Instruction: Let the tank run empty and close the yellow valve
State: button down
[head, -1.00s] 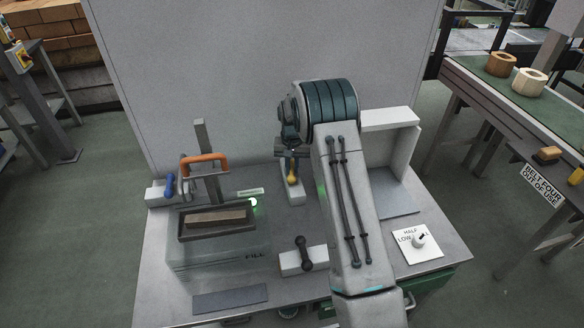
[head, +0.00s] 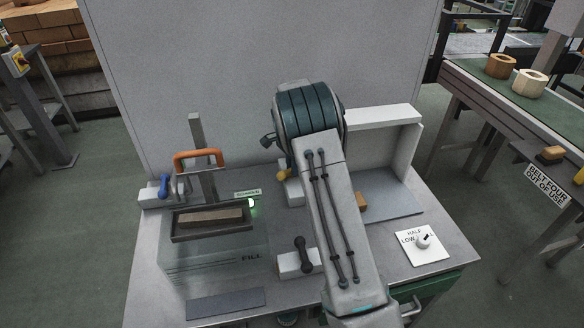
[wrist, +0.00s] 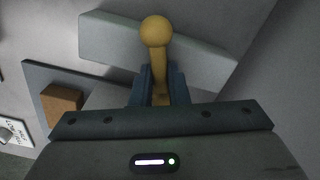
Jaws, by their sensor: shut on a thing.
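The yellow valve's lever (head: 284,175) shows at the left edge of my arm, above a small pale block. In the wrist view the lever with its round yellow knob (wrist: 156,48) stands between the two fingers of my gripper (wrist: 159,88), which is shut on it. In the head view my arm hides the gripper. The tank (head: 213,265) is a see-through box at the left of the bench, marked FILL. I cannot make out any liquid level in it. A tray with a brown brick is at its top, under an orange handle (head: 198,155).
A blue-handled valve (head: 164,186) is left of the tank; a black-handled one (head: 302,250) is right of it. A green lamp (head: 251,202) glows by the tank. A dial plate (head: 421,246) and brown block (head: 361,201) lie to the right. A grey panel stands behind.

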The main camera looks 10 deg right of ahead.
jog(key=shift+r+m, duration=0.1)
jog(key=shift+m, duration=2.1)
jog(key=c, duration=1.4)
grip_release()
jog(key=shift+s, duration=0.1)
notch_tip(320, 180, up, 14)
jog(key=b, duration=0.1)
